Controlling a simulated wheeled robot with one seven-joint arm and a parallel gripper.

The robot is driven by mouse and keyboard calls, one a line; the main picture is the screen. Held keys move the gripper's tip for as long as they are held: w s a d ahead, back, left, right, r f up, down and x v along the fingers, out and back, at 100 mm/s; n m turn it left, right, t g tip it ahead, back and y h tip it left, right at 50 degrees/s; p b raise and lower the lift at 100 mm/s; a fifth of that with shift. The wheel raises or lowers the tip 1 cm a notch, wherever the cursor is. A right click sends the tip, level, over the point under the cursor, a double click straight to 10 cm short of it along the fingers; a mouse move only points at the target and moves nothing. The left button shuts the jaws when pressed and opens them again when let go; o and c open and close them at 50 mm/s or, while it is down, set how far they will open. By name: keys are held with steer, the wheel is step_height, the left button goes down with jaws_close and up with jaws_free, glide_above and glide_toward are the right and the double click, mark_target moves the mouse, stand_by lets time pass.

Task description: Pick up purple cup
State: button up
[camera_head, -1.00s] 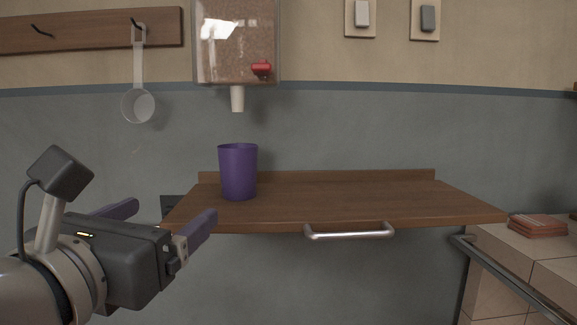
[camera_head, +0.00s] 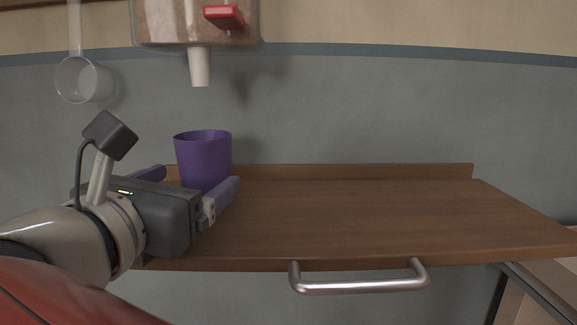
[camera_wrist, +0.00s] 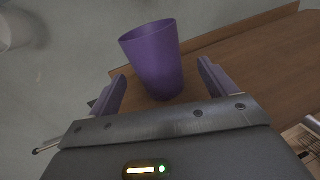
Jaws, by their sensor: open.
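The purple cup (camera_head: 203,158) stands upright on the left part of the wooden shelf (camera_head: 340,215). My gripper (camera_head: 195,180) is open, low at the cup's level, with its fingers pointing toward it. In the head view the right finger overlaps the cup's lower right side, and the palm hides part of its base. In the wrist view the cup (camera_wrist: 155,62) shows ahead, between the two spread fingers (camera_wrist: 162,85). I cannot tell whether either finger touches it.
A dispenser (camera_head: 172,22) with a red lever (camera_head: 224,16) and a white spout (camera_head: 199,68) hangs above the cup. A clear scoop (camera_head: 82,80) hangs at left. The shelf has a metal handle (camera_head: 358,284) in front and is bare to the right.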

mark_target(215, 135)
steer(key=w+p, duration=0.1)
steer(key=w, duration=0.4)
steer(key=shift+d+r, duration=0.1)
steer(key=shift+d, duration=0.05)
steer(key=c, duration=1.2)
steer(key=shift+c, duration=0.2)
steer(key=shift+r, duration=0.15)
steer(key=shift+r, duration=0.2)
step_height(215, 135, up, 3)
steer(key=shift+r, duration=0.1)
steer(key=s+a+b, duration=0.1)
steer(key=s+a, duration=0.1)
steer(key=s, duration=1.5)
steer(key=shift+s+a+f, duration=0.2)
steer(key=shift+s+a, duration=0.15)
steer(key=shift+s, duration=0.05)
